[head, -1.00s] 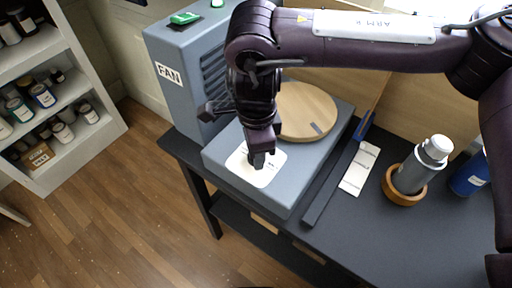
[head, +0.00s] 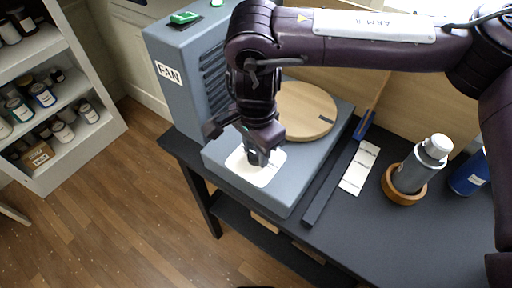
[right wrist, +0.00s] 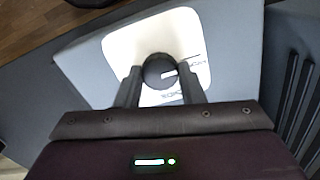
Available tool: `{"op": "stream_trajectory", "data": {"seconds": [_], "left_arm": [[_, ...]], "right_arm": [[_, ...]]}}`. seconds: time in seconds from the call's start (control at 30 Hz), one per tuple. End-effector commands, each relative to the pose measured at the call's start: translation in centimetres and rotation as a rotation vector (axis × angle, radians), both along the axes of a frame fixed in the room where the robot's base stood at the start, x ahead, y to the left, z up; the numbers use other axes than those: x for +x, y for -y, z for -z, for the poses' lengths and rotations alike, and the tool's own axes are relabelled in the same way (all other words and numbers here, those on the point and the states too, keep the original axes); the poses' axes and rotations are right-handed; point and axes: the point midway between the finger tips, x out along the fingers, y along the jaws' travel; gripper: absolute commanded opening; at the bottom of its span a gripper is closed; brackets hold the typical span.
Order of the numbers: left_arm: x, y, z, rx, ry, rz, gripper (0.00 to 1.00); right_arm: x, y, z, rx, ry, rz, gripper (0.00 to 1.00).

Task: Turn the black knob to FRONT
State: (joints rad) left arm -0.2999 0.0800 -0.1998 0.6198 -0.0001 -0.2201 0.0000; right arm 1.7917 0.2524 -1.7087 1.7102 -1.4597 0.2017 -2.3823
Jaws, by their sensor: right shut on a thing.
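The black knob (right wrist: 160,71) shows in the right wrist view, on a white dial plate (right wrist: 185,28) with printed lettering. A pale pointer mark on the knob points to the right there. The lettering is too small and turned to read surely. My right gripper (right wrist: 160,88) has a finger on each side of the knob and is shut on it. In the head view my right gripper (head: 258,158) is over the white plate (head: 268,176) on the grey machine (head: 215,160), and it mostly hides the knob. My left gripper is not in view.
The tall grey FAN housing (head: 185,75) stands behind left, and a round wooden disc (head: 305,110) lies on the machine. To the right are a white card (head: 360,168), a grey bottle (head: 412,172) in a wooden ring (head: 404,197) and a blue can (head: 468,178).

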Motion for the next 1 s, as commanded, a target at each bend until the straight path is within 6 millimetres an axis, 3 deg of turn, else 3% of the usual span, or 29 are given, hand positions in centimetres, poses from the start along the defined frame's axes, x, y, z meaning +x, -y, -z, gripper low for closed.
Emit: {"op": "stream_trajectory", "data": {"seconds": [0.27, 0.3, 0.47, 0.77, 1.0], "left_arm": [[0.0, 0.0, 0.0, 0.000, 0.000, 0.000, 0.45], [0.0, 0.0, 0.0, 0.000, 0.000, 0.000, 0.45], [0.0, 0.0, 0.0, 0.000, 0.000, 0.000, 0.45], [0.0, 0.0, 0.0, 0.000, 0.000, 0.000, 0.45], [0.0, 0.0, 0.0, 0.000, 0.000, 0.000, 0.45]], "right_arm": [[0.2, 0.0, -0.3, 0.003, 0.008, 0.000, 0.12], [0.2, 0.0, -0.3, 0.003, 0.008, 0.000, 0.36], [0.2, 0.0, -0.2, 0.002, 0.005, 0.000, 0.57], [0.1, 0.0, -0.3, 0.000, 0.004, -0.001, 0.57], [0.2, 0.0, -3.6, 0.000, 0.009, -0.001, 0.57]]}}
